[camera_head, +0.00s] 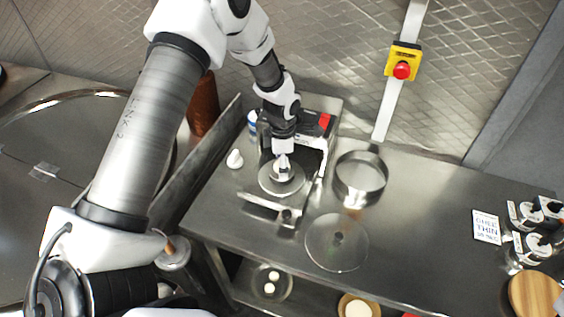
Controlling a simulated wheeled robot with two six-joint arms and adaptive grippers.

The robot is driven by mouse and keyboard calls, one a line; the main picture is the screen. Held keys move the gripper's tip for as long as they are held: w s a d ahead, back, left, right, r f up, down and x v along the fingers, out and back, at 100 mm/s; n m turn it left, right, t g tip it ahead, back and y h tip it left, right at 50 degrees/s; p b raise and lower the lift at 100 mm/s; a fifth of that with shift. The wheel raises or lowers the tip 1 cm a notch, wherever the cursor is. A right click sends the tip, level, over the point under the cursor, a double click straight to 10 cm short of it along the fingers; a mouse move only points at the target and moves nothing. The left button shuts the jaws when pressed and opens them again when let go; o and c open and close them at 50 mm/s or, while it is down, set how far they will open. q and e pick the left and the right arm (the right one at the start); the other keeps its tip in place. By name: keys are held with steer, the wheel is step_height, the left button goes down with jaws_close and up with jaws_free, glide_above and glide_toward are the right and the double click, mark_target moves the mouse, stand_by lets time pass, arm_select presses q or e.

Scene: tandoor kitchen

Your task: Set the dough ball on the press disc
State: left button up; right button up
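The press disc (267,185) is a round metal plate on the steel counter, part of a press with a metal frame and a bar in front. My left gripper (283,168) points down directly over the disc, close to its middle. A small pale shape shows at its fingertips; I cannot tell whether it is the dough ball or part of the fingers, nor whether the fingers are open or shut. A small white lump (235,159), perhaps dough, sits on the counter left of the press. My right gripper is not in view.
A round metal pan (360,174) stands right of the press, and a clear round disc (337,243) lies in front. A bowl with pale balls (270,283) sits on the lower shelf. A sign (486,227) and metal items (530,245) stand far right. The counter between is clear.

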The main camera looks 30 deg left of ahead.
arm_select(q)
steer(key=shift+r, duration=0.1)
steer(key=shift+w+r, duration=0.1)
steer(key=shift+r, duration=0.15)
step_height(320, 180, up, 12)
steer(key=b, duration=0.4)
steer(key=shift+f, duration=0.2)
